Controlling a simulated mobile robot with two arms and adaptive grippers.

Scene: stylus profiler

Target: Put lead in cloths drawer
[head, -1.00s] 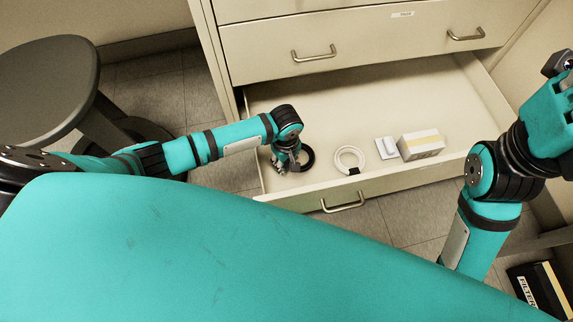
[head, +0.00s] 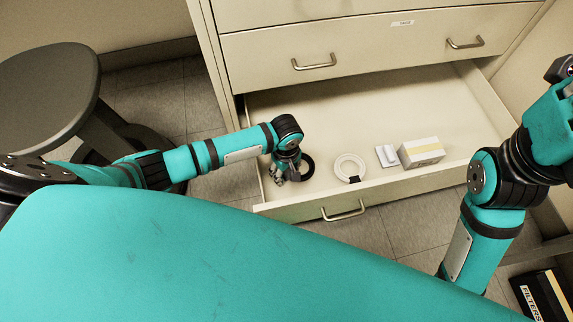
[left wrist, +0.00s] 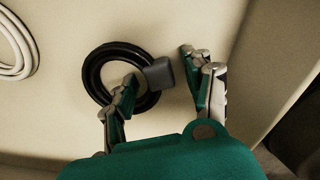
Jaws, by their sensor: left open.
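A black coiled lead (head: 308,166) lies on the floor of the open drawer (head: 330,112), near its front left corner. In the left wrist view the coil (left wrist: 88,75) shows with a grey block-shaped end (left wrist: 160,74) at its right side. My left gripper (head: 281,176) is inside the drawer, just left of the coil and pointing down. In the left wrist view its fingers (left wrist: 160,67) are spread, one over the coil's near right part and one right of the grey end. Nothing is gripped. My right gripper is out of view; only the right arm shows.
A closed drawer (head: 390,45) with a small unreadable label is above. A stool (head: 45,85) stands left. The drawer's back is clear.

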